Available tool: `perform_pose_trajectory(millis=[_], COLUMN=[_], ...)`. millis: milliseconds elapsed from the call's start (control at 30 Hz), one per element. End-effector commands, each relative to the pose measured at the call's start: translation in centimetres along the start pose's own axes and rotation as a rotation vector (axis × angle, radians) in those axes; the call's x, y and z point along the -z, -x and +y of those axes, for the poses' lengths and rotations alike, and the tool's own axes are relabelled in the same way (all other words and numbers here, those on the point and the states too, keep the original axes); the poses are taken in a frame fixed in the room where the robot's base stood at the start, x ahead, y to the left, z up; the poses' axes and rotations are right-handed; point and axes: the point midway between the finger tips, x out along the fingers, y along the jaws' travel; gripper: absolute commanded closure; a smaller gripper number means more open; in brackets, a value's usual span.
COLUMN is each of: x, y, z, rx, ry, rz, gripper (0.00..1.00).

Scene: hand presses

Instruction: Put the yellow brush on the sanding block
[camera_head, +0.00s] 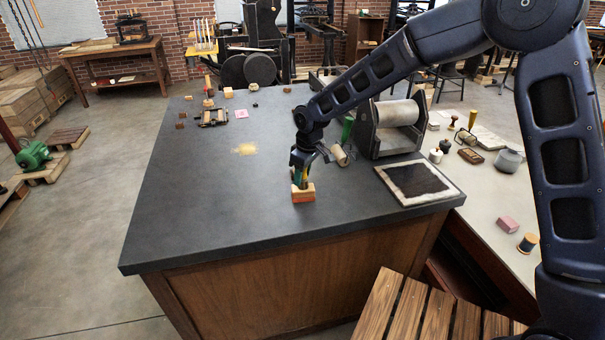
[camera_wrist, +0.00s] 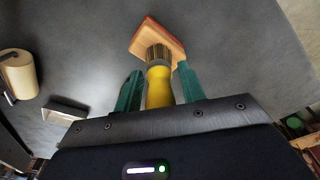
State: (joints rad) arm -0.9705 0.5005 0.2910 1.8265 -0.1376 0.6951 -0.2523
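The yellow brush (camera_wrist: 159,86) is between the green fingers of my gripper (camera_wrist: 160,80), its bristle end pointing away from the wrist. My gripper looks shut on its handle. The sanding block (camera_wrist: 157,37), orange-tan with a red edge, lies straight beyond the bristles in the wrist view. In the head view the sanding block (camera_head: 303,194) sits near the table's front edge, directly below my gripper (camera_head: 302,175). The brush looks upright there. The bristle end overlaps the block in the wrist view; whether it touches the block or hovers just above it I cannot tell.
On the dark table (camera_head: 200,215), a roller press (camera_head: 395,130), a small roller (camera_head: 340,155) and a framed dark slab (camera_head: 418,182) stand to the right. The table's front left is clear.

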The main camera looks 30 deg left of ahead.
Motion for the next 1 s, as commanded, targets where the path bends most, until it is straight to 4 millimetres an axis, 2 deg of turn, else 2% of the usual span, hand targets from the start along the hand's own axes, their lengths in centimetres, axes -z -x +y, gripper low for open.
perform_pose_trajectory(millis=[333, 467, 1000], x=[0.0, 0.1, 0.1], y=[0.1, 1.1, 10.4], z=[0.0, 0.0, 0.0], rx=[0.0, -0.001, -0.001], ry=[0.0, 0.001, -0.001], rz=[0.0, 0.002, 0.001], gripper=[0.52, 0.52, 0.52])
